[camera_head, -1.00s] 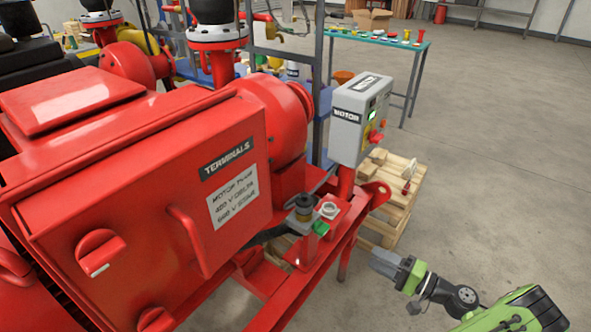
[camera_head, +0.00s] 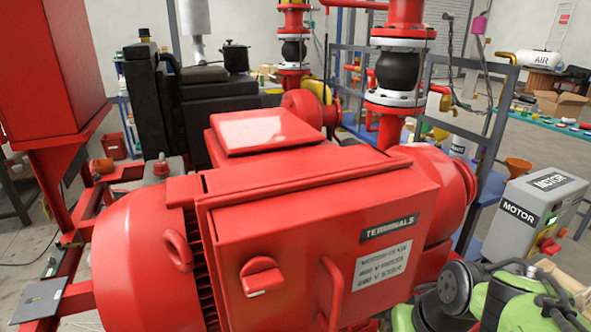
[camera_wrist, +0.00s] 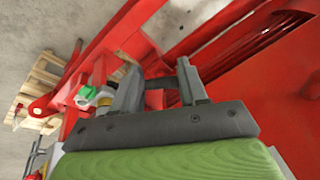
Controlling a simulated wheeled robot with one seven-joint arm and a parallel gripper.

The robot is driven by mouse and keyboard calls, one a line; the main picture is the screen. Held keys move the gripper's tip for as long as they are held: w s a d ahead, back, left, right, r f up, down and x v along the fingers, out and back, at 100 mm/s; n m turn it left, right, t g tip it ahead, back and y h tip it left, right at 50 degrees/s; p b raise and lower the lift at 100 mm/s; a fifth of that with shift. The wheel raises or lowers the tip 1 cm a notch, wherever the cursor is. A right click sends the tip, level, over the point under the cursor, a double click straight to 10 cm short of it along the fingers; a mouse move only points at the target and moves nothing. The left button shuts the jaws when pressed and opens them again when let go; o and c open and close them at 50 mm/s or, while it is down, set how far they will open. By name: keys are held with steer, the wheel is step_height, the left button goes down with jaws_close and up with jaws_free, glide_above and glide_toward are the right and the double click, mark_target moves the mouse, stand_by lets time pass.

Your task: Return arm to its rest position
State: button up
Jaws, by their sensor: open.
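My arm shows at the lower right of the head view, with green and dark links in front of the red pump motor (camera_head: 300,200). My gripper is out of sight there. In the wrist view my gripper (camera_wrist: 160,80) has its two dark fingers apart, over the skid's red frame (camera_wrist: 105,65). A dark piece shows between the fingers; I cannot tell whether it lies behind them. A small green-topped fitting (camera_wrist: 86,93) is just left of the left finger; I cannot tell whether they touch. I see nothing clearly held.
The red terminal box (camera_head: 325,240) is close on the left. A wooden pallet (camera_wrist: 42,82) lies on the floor beside the frame. Open floor shows beyond it.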

steer(key=s+a+r+n+t+h, duration=0.2)
steer(key=s+a+r+t, duration=0.15)
steer(key=s, duration=0.65)
step_height(320, 180, up, 14)
steer(key=p, duration=1.2)
steer(key=shift+f+g+p, duration=0.2)
steer(key=shift+g+p, duration=0.15)
